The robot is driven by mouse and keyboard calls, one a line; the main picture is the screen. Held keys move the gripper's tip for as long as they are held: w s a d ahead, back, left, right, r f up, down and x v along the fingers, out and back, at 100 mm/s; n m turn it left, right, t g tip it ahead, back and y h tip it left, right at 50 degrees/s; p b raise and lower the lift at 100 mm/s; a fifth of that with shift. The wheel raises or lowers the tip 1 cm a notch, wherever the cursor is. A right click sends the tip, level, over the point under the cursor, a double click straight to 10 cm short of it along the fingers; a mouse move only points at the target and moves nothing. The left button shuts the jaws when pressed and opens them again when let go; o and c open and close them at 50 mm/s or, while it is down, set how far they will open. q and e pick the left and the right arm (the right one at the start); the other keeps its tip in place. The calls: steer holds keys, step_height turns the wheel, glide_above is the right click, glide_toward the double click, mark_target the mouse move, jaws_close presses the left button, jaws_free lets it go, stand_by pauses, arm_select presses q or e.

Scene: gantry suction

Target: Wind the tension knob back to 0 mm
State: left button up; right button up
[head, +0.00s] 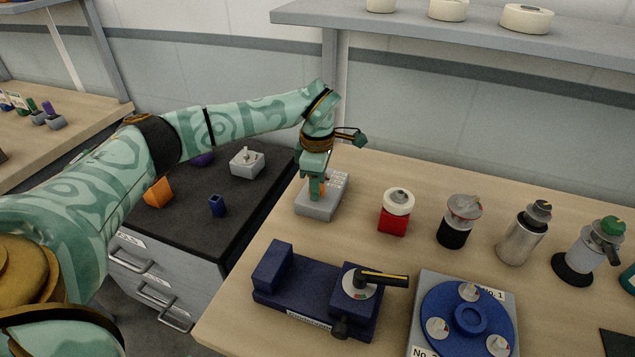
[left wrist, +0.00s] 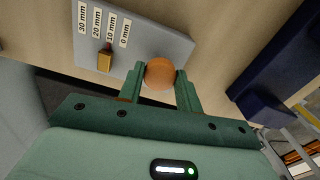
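The tension unit is a grey block (head: 318,207) at the left back of the wooden bench, also in the left wrist view (left wrist: 165,38). Its scale reads 30, 20, 10 and 0 mm. A brass pointer (left wrist: 105,58) stands beside the scale near the 10 mm label, towards 20 mm; its exact reading is hard to tell. The round orange tension knob (left wrist: 160,74) is at the block's edge. My left gripper (head: 317,187) reaches down over the block; in the wrist view its green fingers (left wrist: 160,80) hold the knob from both sides. My right gripper is not in view.
A blue fixture with a black handle (head: 310,287) and a blue turntable (head: 440,300) stand in front. A red jar (head: 394,220) and several bottles line the bench to the right. A dark-topped cabinet (head: 185,220) with small parts is at left. A shelf (head: 480,33) hangs above.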

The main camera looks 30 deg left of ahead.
arm_select(q)
steer(key=c, duration=0.4)
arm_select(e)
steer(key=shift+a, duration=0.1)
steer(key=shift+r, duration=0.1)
arm_select(q)
steer(key=shift+r+n+p, duration=0.3)
steer(key=shift+n+p, duration=0.7)
steer(key=shift+p, duration=0.25)
steer(key=n+p, duration=0.3)
steer(key=shift+n, duration=0.3)
steer(key=n+p, duration=0.2)
steer(key=shift+n, duration=0.4)
steer(key=n+p, duration=0.4)
steer(key=n, duration=0.2)
steer(key=shift+w, duration=0.1)
steer(key=n+p, duration=0.1)
steer(key=n, duration=0.1)
steer(key=n+p, duration=0.2)
steer(key=n, duration=0.1)
steer(key=shift+a+f+n, duration=0.15)
steer(key=shift+n, duration=0.15)
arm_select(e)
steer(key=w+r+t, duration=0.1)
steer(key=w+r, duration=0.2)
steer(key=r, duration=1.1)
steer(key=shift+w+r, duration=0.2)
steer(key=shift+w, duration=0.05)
